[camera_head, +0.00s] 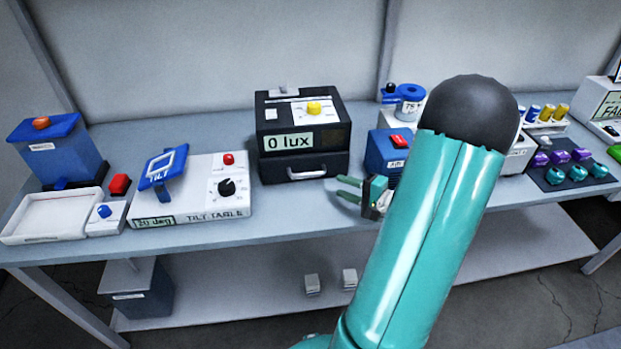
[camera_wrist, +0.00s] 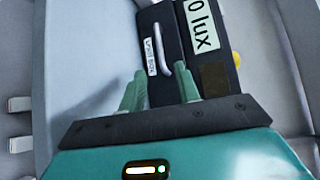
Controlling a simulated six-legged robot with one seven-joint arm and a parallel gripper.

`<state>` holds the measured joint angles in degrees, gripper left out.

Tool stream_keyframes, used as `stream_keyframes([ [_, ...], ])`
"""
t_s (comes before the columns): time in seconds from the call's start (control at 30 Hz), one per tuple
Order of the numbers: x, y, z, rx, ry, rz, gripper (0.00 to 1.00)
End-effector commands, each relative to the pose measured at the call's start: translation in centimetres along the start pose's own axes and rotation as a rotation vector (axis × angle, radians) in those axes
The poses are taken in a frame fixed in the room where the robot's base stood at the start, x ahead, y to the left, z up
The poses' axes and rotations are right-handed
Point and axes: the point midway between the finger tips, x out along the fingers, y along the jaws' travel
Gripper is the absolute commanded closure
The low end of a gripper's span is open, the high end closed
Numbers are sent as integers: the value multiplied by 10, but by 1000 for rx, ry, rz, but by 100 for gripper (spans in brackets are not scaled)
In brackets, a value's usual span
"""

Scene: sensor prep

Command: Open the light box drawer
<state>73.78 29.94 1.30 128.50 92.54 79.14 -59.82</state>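The light box (camera_head: 301,110) is a black box with a "0 lux" display, standing at the back middle of the bench. Its drawer (camera_head: 275,168) forms the lower front, with a silver handle (camera_head: 307,173); the drawer looks closed. In the wrist view the light box (camera_wrist: 212,55) appears turned on its side, with the handle (camera_wrist: 155,47) ahead of my fingers and to their upper side. My gripper (camera_head: 343,188) is to the right of the handle and in front of the box. In the wrist view my gripper (camera_wrist: 160,88) has its green fingers apart, with nothing between them.
The tilt table (camera_head: 200,205) stands left of the light box. A blue box with a red button (camera_head: 383,150) stands close behind my gripper on the right. Bare bench (camera_head: 285,215) lies in front of the light box. Two small pale blocks (camera_head: 349,278) sit on the lower shelf.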

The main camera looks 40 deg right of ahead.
Motion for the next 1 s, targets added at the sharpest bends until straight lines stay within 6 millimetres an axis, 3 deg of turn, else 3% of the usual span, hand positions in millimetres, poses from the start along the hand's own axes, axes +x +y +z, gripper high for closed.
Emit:
stream_keyframes([
  [0.3,65,1,3,1,-6,2,68],
  [0.5,94,1,5,0,-6,2,68],
  [0.9,104,1,7,0,-5,2,68],
  [1.0,104,1,7,0,-5,2,87],
])
